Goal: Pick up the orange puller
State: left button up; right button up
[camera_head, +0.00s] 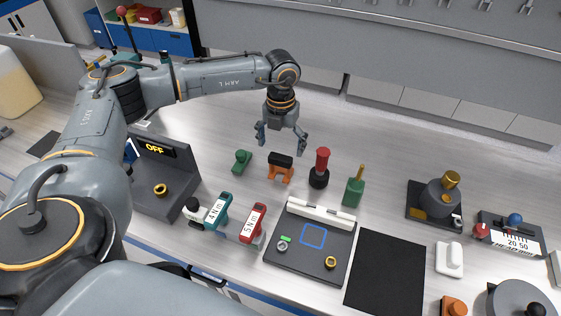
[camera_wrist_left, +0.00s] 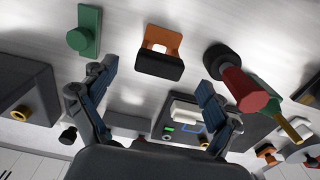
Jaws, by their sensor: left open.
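The orange puller (camera_head: 280,176), an orange frame with a black top bar, stands on the bench. In the left wrist view the orange puller (camera_wrist_left: 163,38) is at the upper middle, its black bar nearest the gripper. My left gripper (camera_head: 282,147) points down, open and empty, above and just behind the puller in the head view. In the left wrist view the two fingers of my left gripper (camera_wrist_left: 158,76) are spread, with the puller's black bar between and beyond their tips. No contact shows. My right gripper is not in view.
A green block (camera_head: 242,160) stands left of the puller; a red-handled tool (camera_head: 321,168) and a green tool (camera_head: 355,189) stand to its right. Torque tools (camera_head: 218,211) and a dark tray (camera_head: 297,264) lie in front. The bench behind the puller is clear.

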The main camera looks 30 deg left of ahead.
aim_at(281, 156)
pick_arm(q)
jog(key=shift+s+f+p, duration=0.1)
jog(key=shift+f+p, duration=0.4)
notch_tip(281, 156, down, 4)
jog(key=shift+d+r+p, duration=0.1)
jog(key=shift+r+p, duration=0.05)
jog(key=shift+p, duration=0.75)
jog(key=shift+f, duration=0.45)
grip_shut()
